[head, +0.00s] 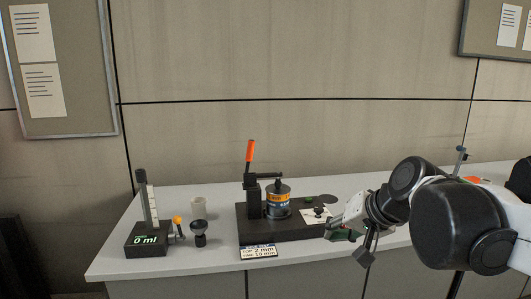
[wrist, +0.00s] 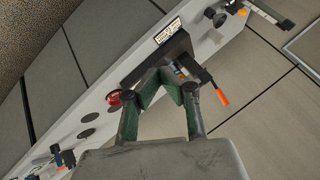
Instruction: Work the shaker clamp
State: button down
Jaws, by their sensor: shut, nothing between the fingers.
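The shaker (head: 290,226) is a dark base on the bench, also visible in the wrist view (wrist: 150,62). Its clamp has a black post (head: 253,190), a horizontal arm reaching over a metal canister (head: 278,205) with a coloured label, and an orange handle (head: 250,151). The handle stands nearly upright in the head view. In the wrist view the orange handle (wrist: 222,97) is right of the fingers. My gripper (head: 333,233), green-fingered, is shut and empty by the base's right end. It also shows in the wrist view (wrist: 167,80), its fingertips overlapping the shaker; contact is unclear.
A label plate (head: 259,251) is at the shaker's front. A red round item (wrist: 114,97) lies near my fingers in the wrist view.

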aim_at(250, 159)
jog(key=w+a+r+m+t+y+p, duration=0.1)
jog(key=w+a+r+y, duration=0.15)
jog(key=w, duration=0.95)
jog(key=w+a+r+m+y+p, duration=0.1)
jog(key=w+a+m+y, duration=0.15)
jog(key=w, duration=0.85)
jog(key=w+a+r+m+t+y+p, duration=0.1)
jog(key=w+a+y+p, duration=0.2)
jog(key=w, duration=0.9)
jog(key=w+f+m+t+y, duration=0.1)
jog(key=w+f+y, duration=0.25)
jog(key=w, duration=0.45)
jog(key=s+a+p+x, duration=0.1)
jog(key=s+x, duration=0.1)
jog(key=x, duration=1.1)
jog(key=shift+a+r, duration=0.15)
jog(key=shift+a, duration=0.05)
jog(key=shift+d+r, duration=0.1)
jog(key=shift+d, duration=0.05)
